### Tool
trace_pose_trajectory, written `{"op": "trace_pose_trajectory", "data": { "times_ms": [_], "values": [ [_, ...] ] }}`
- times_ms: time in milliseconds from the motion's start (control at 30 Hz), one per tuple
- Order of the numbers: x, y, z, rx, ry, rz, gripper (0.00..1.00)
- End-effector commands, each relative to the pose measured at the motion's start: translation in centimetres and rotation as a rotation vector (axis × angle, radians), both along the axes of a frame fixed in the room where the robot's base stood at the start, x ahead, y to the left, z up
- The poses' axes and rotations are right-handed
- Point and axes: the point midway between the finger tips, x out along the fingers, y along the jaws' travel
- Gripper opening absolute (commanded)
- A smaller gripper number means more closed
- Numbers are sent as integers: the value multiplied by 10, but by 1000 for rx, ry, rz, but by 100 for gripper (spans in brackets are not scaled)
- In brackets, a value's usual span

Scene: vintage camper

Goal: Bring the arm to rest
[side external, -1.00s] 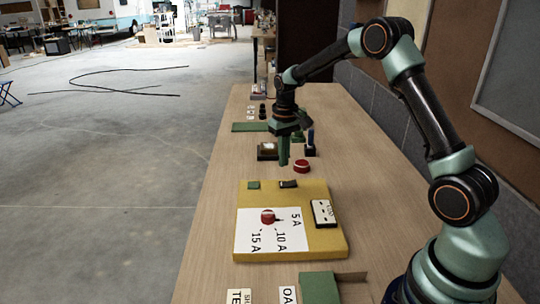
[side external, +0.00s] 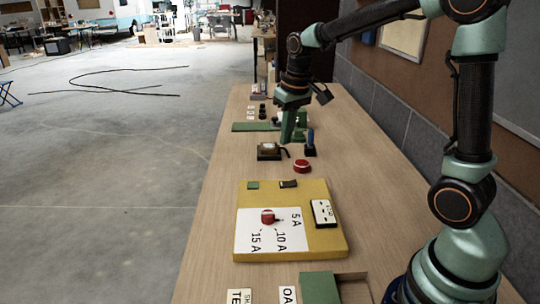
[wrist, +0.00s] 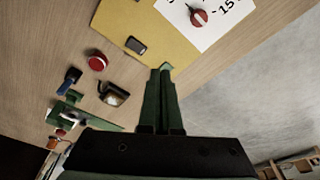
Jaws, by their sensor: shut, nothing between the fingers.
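My gripper (side external: 290,135) hangs over the far half of the wooden table, fingers pointing down, shut and empty. In the wrist view the green fingers of my gripper (wrist: 164,75) lie together with nothing between them. In the side view it appears above and behind a small dark device (side external: 268,151) and left of a blue-handled item (side external: 310,143). My arm reaches from the base at the lower right, up and over toward the far end.
A yellow board (side external: 290,248) carries a red knob (side external: 267,216), a dial sheet and a socket plate (side external: 324,213). A red button (side external: 302,166) stands beyond it. A green box (side external: 320,288) is near my base. Bare tabletop (side external: 215,215) lies left of the board.

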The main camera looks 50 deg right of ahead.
Motion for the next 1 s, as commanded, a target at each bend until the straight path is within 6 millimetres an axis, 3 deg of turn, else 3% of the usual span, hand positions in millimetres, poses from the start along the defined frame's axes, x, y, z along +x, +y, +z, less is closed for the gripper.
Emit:
{"op": "trace_pose_trajectory", "data": {
  "times_ms": [100,300,600,800,1000],
  "values": [
    [-24,17,22,-9,-59,32,0],
    [-66,40,41,-18,-151,81,0],
    [-120,64,44,-24,-272,144,0],
    [-133,69,40,-25,-306,161,0],
    [-135,70,38,-25,-308,162,0]
  ]
}}
